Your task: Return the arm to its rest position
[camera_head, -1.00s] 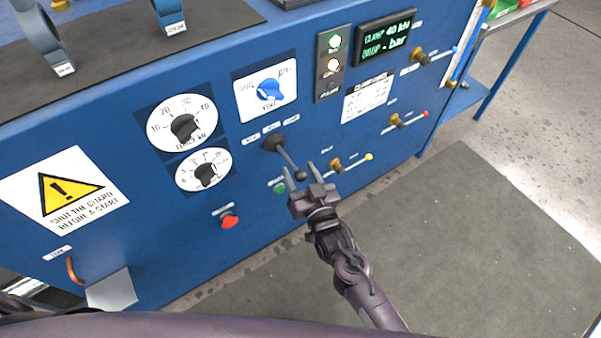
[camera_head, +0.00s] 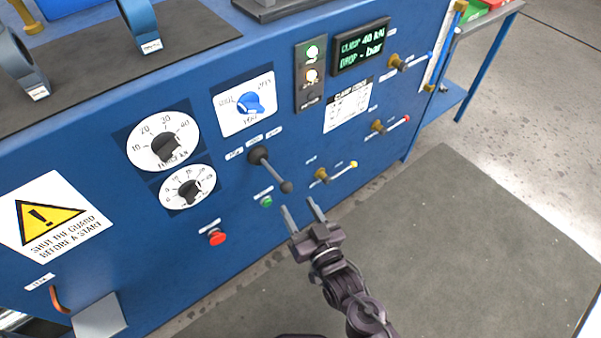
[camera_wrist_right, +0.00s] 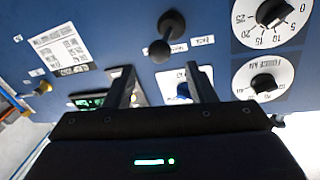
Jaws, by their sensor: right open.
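My right gripper (camera_head: 303,217) is open and empty in the head view. It stands in front of the blue panel, below the black lever (camera_head: 271,170) and apart from it. In the right wrist view, the two fingers of my right gripper (camera_wrist_right: 160,88) are spread with nothing between them. The black lever also shows there (camera_wrist_right: 168,36), beyond the fingertips. My left gripper is not in view.
The blue machine panel (camera_head: 120,235) carries two white dials, a blue knob (camera_head: 250,103), a red button (camera_head: 216,237), a green button (camera_head: 266,201) and brass valves (camera_head: 322,175). A lit display (camera_head: 361,46) sits higher up. The grey mat (camera_head: 430,240) on the right is clear.

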